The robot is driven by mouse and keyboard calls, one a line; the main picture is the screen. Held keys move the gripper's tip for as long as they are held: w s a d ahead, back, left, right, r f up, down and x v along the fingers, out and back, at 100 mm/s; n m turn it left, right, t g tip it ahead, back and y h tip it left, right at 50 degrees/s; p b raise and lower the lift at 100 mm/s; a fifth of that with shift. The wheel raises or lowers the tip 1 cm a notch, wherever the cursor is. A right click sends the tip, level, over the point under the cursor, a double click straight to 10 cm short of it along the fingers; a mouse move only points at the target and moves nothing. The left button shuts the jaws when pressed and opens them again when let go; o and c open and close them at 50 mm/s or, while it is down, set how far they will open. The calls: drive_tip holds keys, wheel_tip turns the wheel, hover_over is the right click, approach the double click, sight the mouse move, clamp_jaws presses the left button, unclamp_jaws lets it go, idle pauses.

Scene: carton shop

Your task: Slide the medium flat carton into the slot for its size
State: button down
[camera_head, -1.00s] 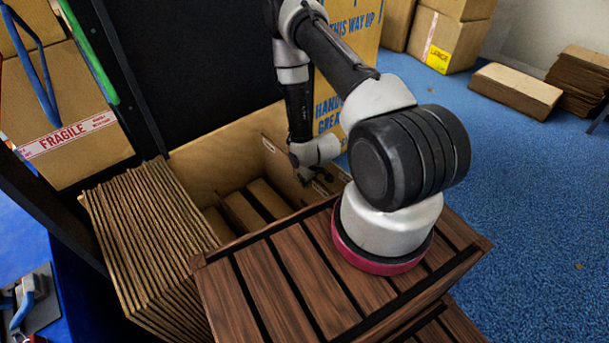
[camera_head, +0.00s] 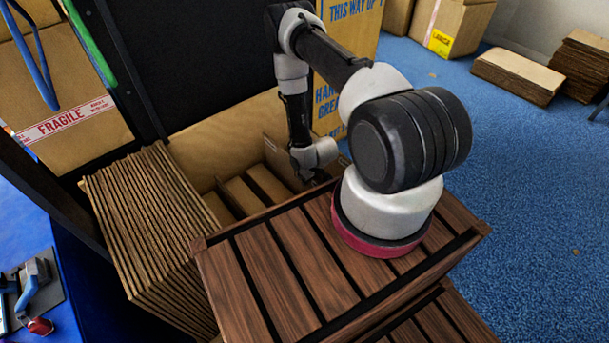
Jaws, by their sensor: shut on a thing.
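My gripper (camera_head: 316,178) is low at the far side of the wooden slatted crate, partly hidden by my own arm and the crate edge. It is shut on a flat brown carton (camera_head: 279,157), which shows as a thin upright panel just left of it; its size marking cannot be read. The carton is at the right end of a cardboard bin (camera_head: 225,128) with slots inside. Dark gaps and brown dividers (camera_head: 242,195) show in the bin. How far the carton's lower edge is inside a slot is hidden.
The slatted crate (camera_head: 265,275) stands close in front of the bin. A stack of flat cardboard sheets (camera_head: 150,225) is at left. A tall printed carton (camera_head: 345,60) stands behind my arm. Blue floor (camera_head: 530,200) is open at right, with flat stacks (camera_head: 517,75) beyond.

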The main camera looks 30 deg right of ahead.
drive_tip(key=shift+f, duration=0.2)
drive_tip(key=c, duration=1.5)
unclamp_jaws()
drive_tip(key=shift+r, duration=0.1)
